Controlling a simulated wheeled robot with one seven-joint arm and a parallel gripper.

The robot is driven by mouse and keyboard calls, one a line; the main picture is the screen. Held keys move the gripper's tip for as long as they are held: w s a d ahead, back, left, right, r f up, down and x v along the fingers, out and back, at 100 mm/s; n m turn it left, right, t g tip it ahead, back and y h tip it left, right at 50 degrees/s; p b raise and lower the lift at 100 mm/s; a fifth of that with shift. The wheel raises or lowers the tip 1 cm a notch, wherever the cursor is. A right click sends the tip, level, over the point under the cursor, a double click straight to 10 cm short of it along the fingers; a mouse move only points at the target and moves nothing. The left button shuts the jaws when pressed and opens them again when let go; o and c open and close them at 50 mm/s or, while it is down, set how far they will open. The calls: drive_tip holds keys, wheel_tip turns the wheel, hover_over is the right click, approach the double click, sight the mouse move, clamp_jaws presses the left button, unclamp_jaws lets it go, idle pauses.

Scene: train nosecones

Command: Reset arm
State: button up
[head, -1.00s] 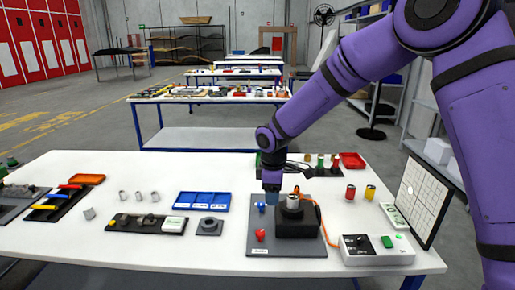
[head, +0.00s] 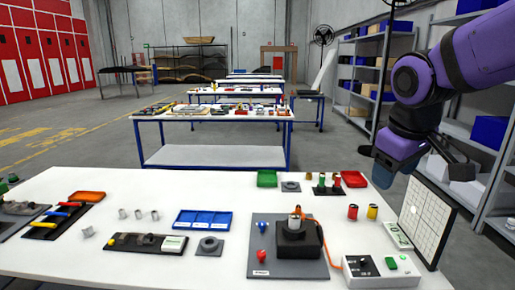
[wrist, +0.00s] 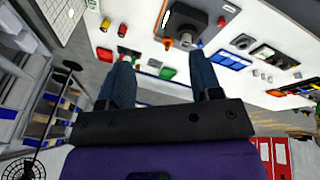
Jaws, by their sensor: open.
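My purple arm is raised at the right of the head view, and my gripper (head: 402,165) hangs in the air above the table's right side, near the white grid board. In the wrist view my gripper (wrist: 163,82) shows two blue fingers spread apart with nothing between them. The white table (head: 190,254) is below. The black block on its grey plate (head: 262,229) stands on the table, clear of my gripper, with a metal part on top and an orange cable to the white control box (head: 375,273).
A white grid board (head: 428,215) stands upright at the table's right edge, close under my gripper. Shelves (head: 470,150) stand behind my arm.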

drive_tip(key=s+d+m+t, duration=0.1)
drive_tip(key=s+d+m, duration=0.1)
drive_tip(key=s, duration=0.5)
drive_tip(key=s+d+m+y, duration=0.1)
drive_tip(key=s+d+m, duration=0.2)
drive_tip(key=s, duration=0.4)
drive_tip(key=shift+r+t, duration=0.4)
drive_tip(key=shift+r, duration=0.05)
